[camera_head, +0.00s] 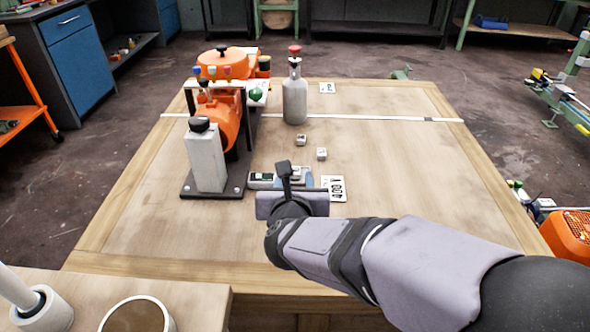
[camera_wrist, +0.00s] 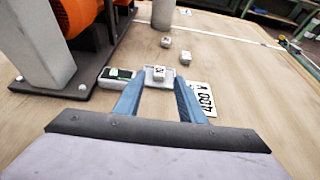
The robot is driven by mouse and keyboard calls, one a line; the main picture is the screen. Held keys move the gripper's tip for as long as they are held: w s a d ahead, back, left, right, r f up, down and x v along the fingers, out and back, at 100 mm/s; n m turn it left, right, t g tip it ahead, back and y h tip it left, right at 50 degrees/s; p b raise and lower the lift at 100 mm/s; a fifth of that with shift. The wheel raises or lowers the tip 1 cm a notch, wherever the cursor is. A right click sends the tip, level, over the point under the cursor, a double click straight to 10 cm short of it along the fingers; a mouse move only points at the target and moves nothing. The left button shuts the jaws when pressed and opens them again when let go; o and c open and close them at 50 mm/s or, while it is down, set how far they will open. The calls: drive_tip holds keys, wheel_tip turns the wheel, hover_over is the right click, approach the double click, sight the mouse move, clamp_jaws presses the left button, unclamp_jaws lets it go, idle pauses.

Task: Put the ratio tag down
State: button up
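A small pale tag block (camera_wrist: 159,71) with dark marking sits on a light plate or holder (camera_wrist: 149,80) in the wrist view, between and just beyond the tips of my gripper (camera_wrist: 159,79). The marking is too small to read surely. My gripper's two blue fingers stand apart, with a gap visible on each side of the block. In the head view my gripper (camera_head: 295,179) is low over the table, and my wrist hides part of this spot. Two similar blocks stand farther back, one (camera_wrist: 166,42) behind the other (camera_wrist: 186,58).
A device with a dark green display (camera_wrist: 117,77) lies left of the fingers. The orange machine (camera_head: 227,125) on a dark base stands left, and a grey bottle (camera_head: 295,100) stands behind. The table's right side is clear.

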drive_tip(key=shift+p+v, duration=0.4)
drive_tip(key=shift+v, duration=1.7)
drive_tip(key=shift+w+r+n+p, duration=0.1)
drive_tip(key=shift+r+n+p, duration=0.2)
drive_tip(key=shift+r+p, duration=0.1)
wheel_tip(320, 180, up, 8)
drive_tip(key=s+d+n+g+y+p, duration=0.1)
drive_tip(key=n+g+y+p, duration=0.15)
drive_tip(key=n+p, duration=0.65)
drive_tip(key=s+n+g+y+p, duration=0.1)
drive_tip(key=n+g+p, duration=0.2)
drive_tip(key=n+p, duration=0.55)
drive_tip(key=s+d+r+n+g+h+p, duration=0.1)
drive_tip(key=s+d+r+n+g+p, duration=0.2)
drive_tip(key=s+d+n+p, duration=0.4)
drive_tip(key=s+d+r+n+g+h+p, duration=0.2)
drive_tip(key=s+d+n+g+p, duration=0.3)
drive_tip(key=s+d+n+p, duration=0.3)
drive_tip(key=s+r+n, duration=0.1)
drive_tip(key=n, duration=0.2)
drive_tip(key=shift+s+d+r+p, duration=0.3)
drive_tip(key=shift+s+r, duration=0.05)
drive_tip(key=shift+r, duration=0.05)
drive_tip(key=shift+h, duration=0.25)
